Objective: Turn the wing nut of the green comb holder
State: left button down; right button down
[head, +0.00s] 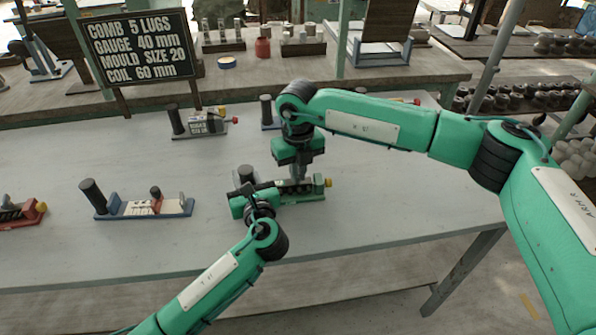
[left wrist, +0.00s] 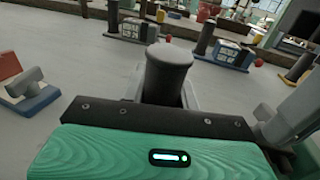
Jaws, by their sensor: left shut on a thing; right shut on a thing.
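In the left wrist view the handle (left wrist: 168,72) stands up between the jaws. My right gripper (head: 298,181) points down over the middle of the holder, its fingers shut at the wing nut's place. The wing nut itself is hidden by the fingers. Part of the holder is covered by my left gripper.
A blue holder (head: 180,208) lies to the left, with a red-ended one (head: 24,215) at the far left. A grey holder (head: 195,125) stands behind, and another is partly hidden behind my right arm. A sign (head: 140,48) stands at the back.

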jog(key=n, duration=0.5)
jog(key=shift+w+d+n, duration=0.2)
jog(key=shift+d+n, duration=0.05)
jog(key=shift+n, duration=0.05)
jog(key=n, duration=0.5)
jog(key=shift+w+d, duration=0.15)
jog(key=shift+w, duration=0.15)
jog(key=n, duration=0.5)
jog(key=shift+w+n, duration=0.35)
jog(key=shift+n, duration=0.05)
jog(key=n, duration=0.5)
jog(key=shift+w, duration=0.3)
jog(key=shift+n, duration=0.3)
jog(key=c, duration=1.5)
grip_release()
jog(key=shift+c, duration=0.2)
